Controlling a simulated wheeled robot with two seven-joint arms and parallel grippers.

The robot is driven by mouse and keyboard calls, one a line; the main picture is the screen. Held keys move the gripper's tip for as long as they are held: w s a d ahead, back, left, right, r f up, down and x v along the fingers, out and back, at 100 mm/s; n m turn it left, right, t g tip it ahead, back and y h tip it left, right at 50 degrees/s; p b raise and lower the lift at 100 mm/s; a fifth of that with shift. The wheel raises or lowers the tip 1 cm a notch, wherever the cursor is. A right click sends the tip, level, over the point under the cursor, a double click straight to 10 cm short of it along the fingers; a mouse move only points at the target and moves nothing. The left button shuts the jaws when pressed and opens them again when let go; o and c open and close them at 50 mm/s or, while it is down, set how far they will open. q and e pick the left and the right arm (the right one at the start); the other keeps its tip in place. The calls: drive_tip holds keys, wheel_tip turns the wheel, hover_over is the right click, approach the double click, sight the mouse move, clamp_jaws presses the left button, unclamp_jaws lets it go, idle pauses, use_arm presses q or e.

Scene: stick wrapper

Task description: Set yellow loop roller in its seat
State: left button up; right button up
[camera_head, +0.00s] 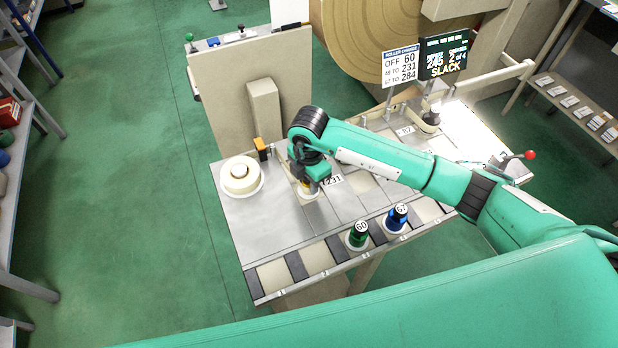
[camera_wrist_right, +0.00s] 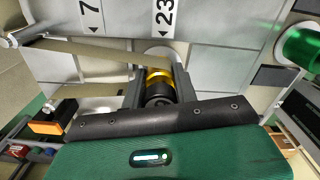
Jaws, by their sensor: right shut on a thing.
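The yellow loop roller (camera_wrist_right: 158,80) sits between the fingers of my right gripper (camera_wrist_right: 155,92) in the right wrist view, with a dark part below its yellow band. In the head view my right gripper (camera_head: 309,188) points down over the table beside the 231 label (camera_head: 333,181), and the arm hides most of the roller. A pale round seat (camera_wrist_right: 162,54) shows just beyond the roller in the wrist view, by a label reading 23. I cannot tell whether roller and seat touch. My left gripper is out of view.
A green roller marked 60 (camera_head: 357,236) and a blue roller marked 67 (camera_head: 396,218) stand along the front edge. A cream reel (camera_head: 240,176) sits at the left. A sign (camera_head: 400,65) and a screen reading SLACK (camera_head: 444,55) stand behind. The front-left tabletop is clear.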

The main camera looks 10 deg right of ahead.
drive_tip(key=o, duration=1)
drive_tip(key=shift+r, duration=0.5)
wheel_tip(320, 180, up, 10)
drive_tip(key=b, duration=0.3)
drive_tip(key=shift+a+f, duration=0.1)
drive_tip(key=shift+f, duration=0.1)
drive_tip(key=shift+r, duration=0.75)
drive_tip(key=shift+s+f, duration=0.1)
